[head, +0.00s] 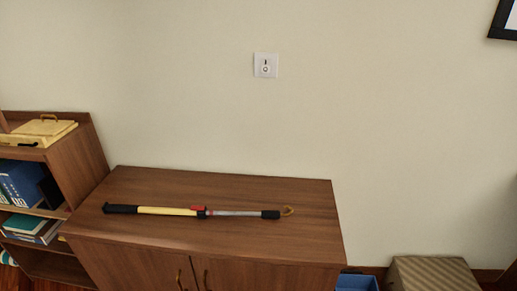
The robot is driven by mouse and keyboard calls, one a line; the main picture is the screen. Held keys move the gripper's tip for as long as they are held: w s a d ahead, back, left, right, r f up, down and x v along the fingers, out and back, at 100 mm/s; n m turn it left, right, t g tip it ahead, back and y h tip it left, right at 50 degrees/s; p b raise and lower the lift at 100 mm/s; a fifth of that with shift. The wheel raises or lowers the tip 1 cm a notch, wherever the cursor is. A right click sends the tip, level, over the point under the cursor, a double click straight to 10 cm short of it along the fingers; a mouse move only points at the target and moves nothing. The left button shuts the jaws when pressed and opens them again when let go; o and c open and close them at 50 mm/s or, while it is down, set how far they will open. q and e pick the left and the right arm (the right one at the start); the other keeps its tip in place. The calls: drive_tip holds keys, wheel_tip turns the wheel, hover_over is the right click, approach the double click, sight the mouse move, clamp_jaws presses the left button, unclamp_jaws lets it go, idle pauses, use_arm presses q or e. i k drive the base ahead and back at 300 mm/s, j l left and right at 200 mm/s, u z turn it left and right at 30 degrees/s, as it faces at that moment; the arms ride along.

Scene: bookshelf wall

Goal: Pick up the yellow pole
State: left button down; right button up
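The yellow pole (168,211) lies flat on top of a brown wooden cabinet (240,191). It has a black grip at its left end, a yellow section, a red clamp near the middle, a grey section, and a black end with a brass-coloured hook at the right. It lies roughly parallel to the cabinet's front edge. Neither of my grippers shows in the head view.
A bookshelf (83,153) with books and a yellow case (38,133) on top stands at the left. A light switch (265,65) is on the wall. A striped box (433,274) and a blue bin (357,283) are at the lower right. The cabinet top around the pole is clear.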

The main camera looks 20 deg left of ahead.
sight(110, 208)
drive_tip(key=u, duration=1.25)
drive_tip(key=i+j+u, duration=0.2)
drive_tip(key=i+u, duration=0.65)
drive_tip(key=i, duration=0.05)
